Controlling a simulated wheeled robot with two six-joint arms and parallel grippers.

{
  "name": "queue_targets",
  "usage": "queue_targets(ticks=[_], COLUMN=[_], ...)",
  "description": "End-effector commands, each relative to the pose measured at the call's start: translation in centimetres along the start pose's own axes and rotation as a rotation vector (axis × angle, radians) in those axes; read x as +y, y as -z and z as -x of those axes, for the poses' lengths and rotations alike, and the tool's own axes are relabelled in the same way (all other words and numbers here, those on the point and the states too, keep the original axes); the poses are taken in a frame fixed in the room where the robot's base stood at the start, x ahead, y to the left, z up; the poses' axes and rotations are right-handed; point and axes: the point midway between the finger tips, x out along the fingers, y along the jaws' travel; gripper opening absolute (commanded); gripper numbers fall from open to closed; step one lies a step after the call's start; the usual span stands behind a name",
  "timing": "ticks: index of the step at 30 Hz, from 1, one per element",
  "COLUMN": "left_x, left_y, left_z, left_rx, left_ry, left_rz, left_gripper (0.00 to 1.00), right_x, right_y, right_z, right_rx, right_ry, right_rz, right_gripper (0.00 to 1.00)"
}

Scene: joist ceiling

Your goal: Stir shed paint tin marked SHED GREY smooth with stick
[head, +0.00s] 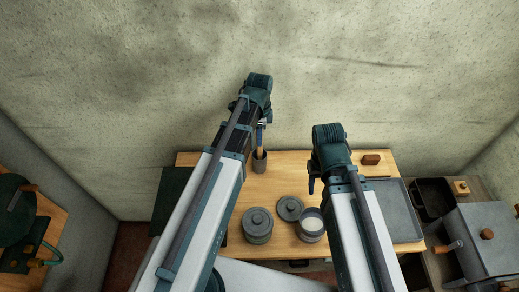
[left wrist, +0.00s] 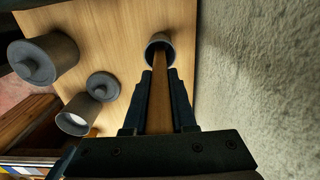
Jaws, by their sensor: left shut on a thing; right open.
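My left gripper (head: 261,126) is shut on a flat wooden stick (left wrist: 161,85). The stick's lower end is in a dark grey cup (head: 259,165) at the back of the table; the cup also shows in the left wrist view (left wrist: 160,39). An open tin with pale paint (head: 311,229) stands nearer the front, and shows in the left wrist view (left wrist: 74,120). A loose round lid (head: 289,207) lies beside it. A second tin with its lid on (head: 257,225) stands to the left. No marking is readable on either tin. My right gripper (head: 313,185) is open above the table.
The wooden table (head: 290,165) stands against a rough plaster wall. A dark mat (head: 172,198) lies at its left and a grey tray (head: 400,215) at its right. A brown block (head: 371,159) sits at the back right. A grey box (head: 485,240) stands beyond the right edge.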

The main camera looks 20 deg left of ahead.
Motion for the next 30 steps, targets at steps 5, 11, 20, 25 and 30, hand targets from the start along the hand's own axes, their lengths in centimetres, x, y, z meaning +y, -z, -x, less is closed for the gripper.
queue_targets(ticks=[5,11,20,25,30], left_x=[0.0,0.0,0.0,0.0,0.0], left_y=[0.0,0.0,0.0,0.0,0.0], left_z=[2.3,4.2,6.8,6.7,6.7], left_rx=[0.000,0.000,0.000,0.000,0.000], left_ry=[0.000,0.000,0.000,0.000,0.000], left_rz=[0.000,0.000,0.000,0.000,0.000], left_gripper=[0.00,0.00,0.00,0.00,0.00], right_x=[0.2,0.4,0.6,0.6,0.6], right_y=[-0.1,-0.2,-0.4,-0.4,-0.4], right_z=[2.2,4.1,6.7,6.7,6.6], right_rx=[0.000,0.000,0.000,0.000,0.000], right_ry=[0.001,0.002,0.003,0.003,0.003], right_rz=[-0.003,-0.007,-0.013,-0.014,-0.014], right_gripper=[0.50,0.50,0.50,0.50,0.50])
